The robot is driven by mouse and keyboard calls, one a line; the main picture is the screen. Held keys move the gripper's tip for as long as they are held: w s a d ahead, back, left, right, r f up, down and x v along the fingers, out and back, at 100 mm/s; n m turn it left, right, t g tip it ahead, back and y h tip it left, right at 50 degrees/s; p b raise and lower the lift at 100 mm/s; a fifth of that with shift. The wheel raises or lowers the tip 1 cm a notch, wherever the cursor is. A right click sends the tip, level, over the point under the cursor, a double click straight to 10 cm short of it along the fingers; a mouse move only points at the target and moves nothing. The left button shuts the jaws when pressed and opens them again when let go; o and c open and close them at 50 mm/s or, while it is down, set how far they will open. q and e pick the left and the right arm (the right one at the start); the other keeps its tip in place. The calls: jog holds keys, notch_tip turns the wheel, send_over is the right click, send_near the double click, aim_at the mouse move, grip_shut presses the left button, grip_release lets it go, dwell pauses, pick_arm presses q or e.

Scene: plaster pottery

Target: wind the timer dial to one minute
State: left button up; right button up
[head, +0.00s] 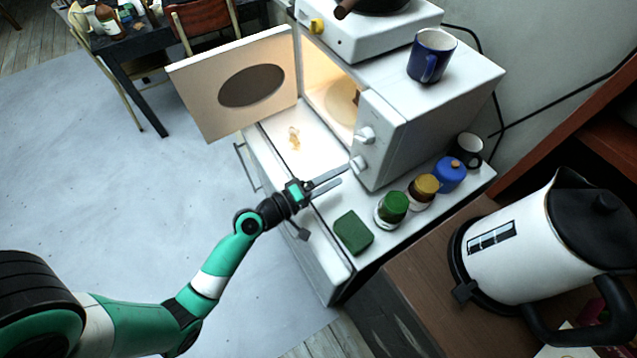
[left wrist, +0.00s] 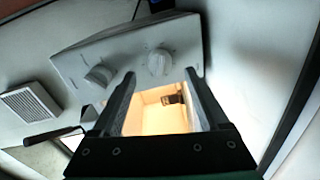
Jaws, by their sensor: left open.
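A white microwave (head: 400,120) stands on the counter with its door (head: 205,95) swung open and its inside lit. Its front panel carries two pale dials, an upper one (head: 365,135) and a lower one (head: 358,163). I cannot tell which is the timer. My left gripper (head: 340,176) is open and empty, its fingers pointing toward the lower dial from just in front of it. In the left wrist view, one dial (left wrist: 160,62) with markings around it lies between the fingertips (left wrist: 160,75). The other dial (left wrist: 99,75) is left of them. My right gripper is not in view.
A green sponge (head: 353,232), a green-lidded jar (head: 391,208), a yellow-lidded jar (head: 424,189) and a blue pot (head: 449,174) line the counter beside the microwave. A blue mug (head: 431,57) stands on top. A white kettle (head: 530,245) is at the right.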

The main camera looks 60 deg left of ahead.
pick_arm(q)
jog(key=s, duration=0.7)
jog(key=shift+r, duration=0.25)
